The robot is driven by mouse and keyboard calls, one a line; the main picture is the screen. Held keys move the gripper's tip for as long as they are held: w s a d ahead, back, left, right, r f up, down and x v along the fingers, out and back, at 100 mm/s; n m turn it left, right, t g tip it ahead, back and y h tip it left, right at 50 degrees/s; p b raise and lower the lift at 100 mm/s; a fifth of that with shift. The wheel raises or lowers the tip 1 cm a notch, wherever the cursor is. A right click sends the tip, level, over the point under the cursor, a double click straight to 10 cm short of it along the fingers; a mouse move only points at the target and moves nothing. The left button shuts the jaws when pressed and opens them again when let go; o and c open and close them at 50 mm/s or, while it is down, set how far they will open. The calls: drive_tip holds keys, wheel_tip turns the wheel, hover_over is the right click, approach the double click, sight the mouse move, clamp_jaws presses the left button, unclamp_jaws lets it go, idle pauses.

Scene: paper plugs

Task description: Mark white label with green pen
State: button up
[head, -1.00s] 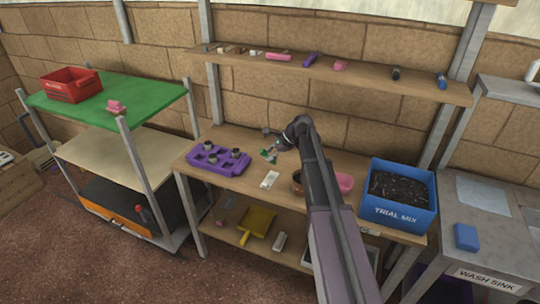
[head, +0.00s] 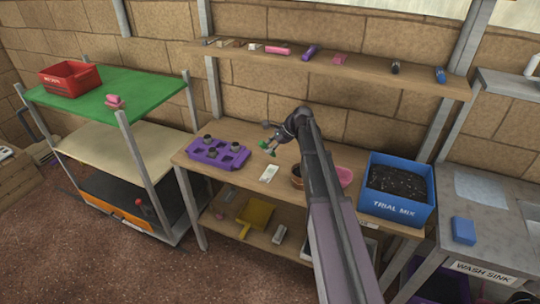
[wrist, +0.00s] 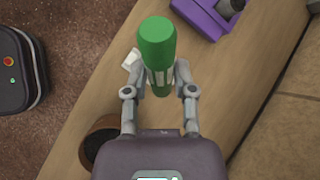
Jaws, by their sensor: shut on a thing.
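The white label (head: 269,173) lies flat on the wooden bench, right of the purple tray. My gripper (head: 268,149) is above the bench just behind the label in the head view. It is shut on the green pen (head: 263,144). In the wrist view the thick green pen (wrist: 157,42) stands out between the two fingertips of my gripper (wrist: 160,78). A small part of the white label (wrist: 131,58) shows left of the pen there; the pen and finger hide the rest. I cannot tell the pen's height above the bench.
The purple tray (head: 218,155) with several small pots stands left. A brown pot (head: 297,176) and pink container (head: 344,177) flank my arm. The blue TRIAL MIX box (head: 397,204) is right. A shelf (head: 370,76) with small items runs along the wall behind.

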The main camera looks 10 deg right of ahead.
drive_tip(key=shift+d+f+b, duration=0.15)
drive_tip(key=shift+f+b, duration=0.35)
drive_tip(key=shift+f, duration=0.2)
drive_tip(key=shift+r+p, duration=0.35)
idle(0.5)
